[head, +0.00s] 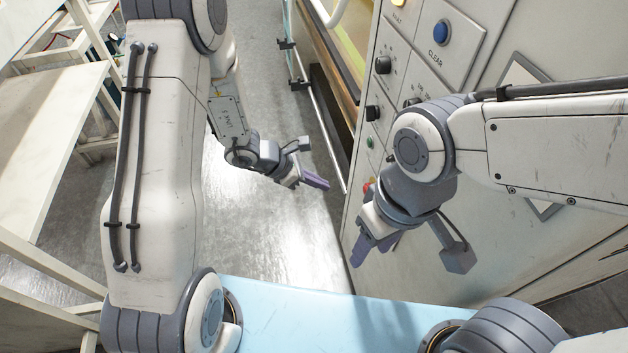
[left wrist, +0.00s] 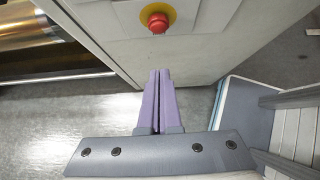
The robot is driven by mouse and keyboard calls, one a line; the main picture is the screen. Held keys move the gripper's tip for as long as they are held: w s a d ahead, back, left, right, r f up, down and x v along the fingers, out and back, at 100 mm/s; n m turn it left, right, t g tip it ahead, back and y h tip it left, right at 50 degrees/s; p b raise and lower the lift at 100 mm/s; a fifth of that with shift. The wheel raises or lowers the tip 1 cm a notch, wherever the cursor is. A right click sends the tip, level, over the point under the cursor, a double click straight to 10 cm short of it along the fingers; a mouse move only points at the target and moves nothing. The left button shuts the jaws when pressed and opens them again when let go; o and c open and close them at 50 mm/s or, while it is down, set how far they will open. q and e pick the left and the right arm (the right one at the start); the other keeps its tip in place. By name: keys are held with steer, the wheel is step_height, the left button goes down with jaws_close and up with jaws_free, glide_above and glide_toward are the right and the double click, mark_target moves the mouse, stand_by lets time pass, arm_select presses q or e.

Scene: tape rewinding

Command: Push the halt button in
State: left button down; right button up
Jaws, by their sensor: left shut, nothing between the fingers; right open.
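The halt button is a red mushroom knob (left wrist: 158,22) on a yellow disc on a pale panel, at the top middle of the left wrist view. In the head view a small red and yellow piece (head: 366,187), probably the same button, shows low on the machine's panel, partly hidden by my right arm. My left gripper (head: 318,183) is shut and empty, left of the panel and apart from it. In the left wrist view its closed purple fingers (left wrist: 159,72) point toward the button from below, with a gap. My right gripper (head: 368,248) is open and empty in front of the panel.
The machine's panel carries a blue CLEAR button (head: 441,32), black knobs (head: 382,65) and a small green button (head: 369,142). A metal rail (head: 325,130) and a gold roll (left wrist: 30,22) lie to the panel's left. A white table (head: 50,150) stands far left; grey floor is clear between.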

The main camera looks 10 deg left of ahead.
arm_select(q)
steer(key=shift+v, duration=1.05)
steer(key=s+d+r+m+g, duration=0.5)
steer(key=s+d+r+m, duration=0.4)
steer(key=s+m, duration=0.35)
steer(key=s+a+r+m+t+y, duration=0.1)
steer(key=s+a+r+m+y, duration=0.2)
steer(key=s+m, duration=0.2)
steer(key=s+a+r+m+y, duration=0.3)
steer(key=s+m+y, duration=0.1)
steer(key=m, duration=0.8)
steer(key=shift+s+a+r+t, duration=0.2)
steer(key=shift+s+r+t, duration=0.2)
steer(key=shift+s, duration=0.3)
